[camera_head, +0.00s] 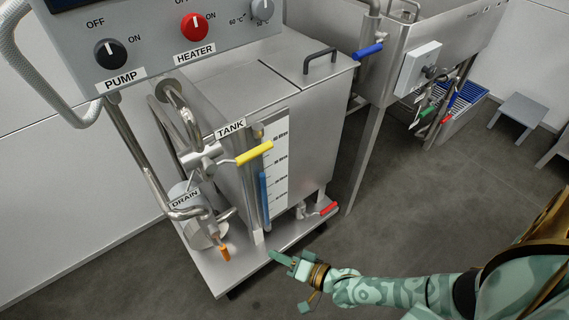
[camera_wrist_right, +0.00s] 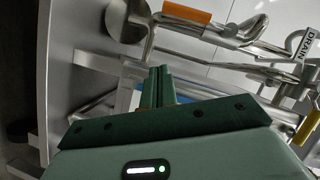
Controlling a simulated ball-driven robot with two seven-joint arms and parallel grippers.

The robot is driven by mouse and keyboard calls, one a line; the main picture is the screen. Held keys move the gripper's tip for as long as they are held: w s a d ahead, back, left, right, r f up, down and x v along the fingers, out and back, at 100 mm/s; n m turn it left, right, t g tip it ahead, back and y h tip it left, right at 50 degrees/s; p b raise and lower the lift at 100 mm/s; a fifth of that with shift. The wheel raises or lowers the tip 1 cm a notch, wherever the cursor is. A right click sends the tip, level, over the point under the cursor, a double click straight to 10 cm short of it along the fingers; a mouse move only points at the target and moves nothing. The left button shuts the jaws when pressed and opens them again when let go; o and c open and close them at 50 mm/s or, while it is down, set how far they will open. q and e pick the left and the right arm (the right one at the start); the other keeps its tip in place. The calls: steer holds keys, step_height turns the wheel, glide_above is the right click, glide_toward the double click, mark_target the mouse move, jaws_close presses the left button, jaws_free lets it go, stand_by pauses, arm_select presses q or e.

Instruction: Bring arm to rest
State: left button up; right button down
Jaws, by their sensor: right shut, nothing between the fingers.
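My right gripper (camera_head: 277,256) is in the lower middle of the head view, at the front edge of the steel tank cart. It also shows in the right wrist view (camera_wrist_right: 157,75), with its green fingers shut together and nothing between them. My right arm (camera_head: 390,290) reaches in from the right, low over the floor. The steel tank (camera_head: 228,180) stands upright behind the gripper. The orange drain handle (camera_head: 225,253) is left of the gripper and apart from it; it shows large in the right wrist view (camera_wrist_right: 187,13). My left gripper is not in view.
A yellow handle (camera_head: 254,153) and a red handle (camera_head: 328,209) stick out from the tank. The control panel (camera_head: 160,45) is above. A steel sink unit (camera_head: 430,45) and a grey stool (camera_head: 518,112) stand at the right. The grey floor (camera_head: 430,210) between is clear.

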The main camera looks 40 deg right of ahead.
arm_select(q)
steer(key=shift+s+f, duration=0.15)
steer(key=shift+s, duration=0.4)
arm_select(e)
steer(key=shift+s+d, duration=0.25)
steer(key=shift+s, duration=0.2)
steer(key=shift+f, duration=0.1)
